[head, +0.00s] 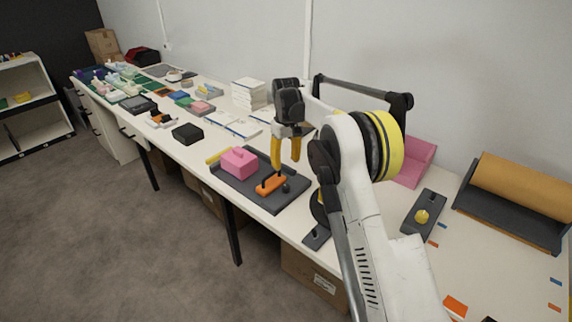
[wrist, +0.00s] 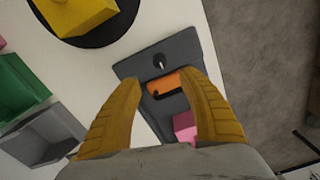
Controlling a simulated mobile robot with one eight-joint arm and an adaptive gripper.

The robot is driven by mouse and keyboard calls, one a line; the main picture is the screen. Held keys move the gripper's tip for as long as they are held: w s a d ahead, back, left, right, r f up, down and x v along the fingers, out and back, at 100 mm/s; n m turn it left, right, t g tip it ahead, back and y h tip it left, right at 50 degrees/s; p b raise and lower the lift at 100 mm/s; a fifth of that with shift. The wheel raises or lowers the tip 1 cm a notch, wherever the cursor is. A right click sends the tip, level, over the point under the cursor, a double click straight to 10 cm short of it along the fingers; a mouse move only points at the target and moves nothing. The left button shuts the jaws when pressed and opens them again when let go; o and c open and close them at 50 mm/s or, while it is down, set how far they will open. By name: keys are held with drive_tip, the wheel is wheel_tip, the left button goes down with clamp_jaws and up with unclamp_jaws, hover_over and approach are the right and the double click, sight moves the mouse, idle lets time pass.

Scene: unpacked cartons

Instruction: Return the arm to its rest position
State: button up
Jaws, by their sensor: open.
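My gripper (head: 286,152) is open and empty, with its yellow fingers pointing down above the dark grey tray (head: 235,188) on the long white table. On the tray sit a pink block (head: 239,162) and an orange piece (head: 271,185). In the wrist view the fingers (wrist: 163,95) spread apart, with the orange piece (wrist: 166,82) and part of the pink block (wrist: 184,124) below and between them. My white arm rises from the lower right and hides part of the table behind it.
A dark stand with a yellow knob (head: 422,216) and a brown roll in a grey holder (head: 515,200) are at the right. A pink angled piece (head: 415,163) stands behind my arm. White boxes (head: 249,94) and many small items fill the table's far part. Grey floor is free at the left.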

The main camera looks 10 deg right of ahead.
drive_tip(key=s+r+m+t, duration=0.2)
drive_tip(key=s+r+t, duration=0.1)
drive_tip(key=s+r, duration=1.4)
drive_tip(key=s+f+m+t, duration=0.1)
drive_tip(key=s+f+t, duration=0.1)
drive_tip(key=s, duration=1)
drive_tip(key=s+f+m+t, duration=0.1)
drive_tip(key=s+f+t, duration=0.1)
drive_tip(key=s, duration=1.1)
drive_tip(key=shift+f, duration=0.55)
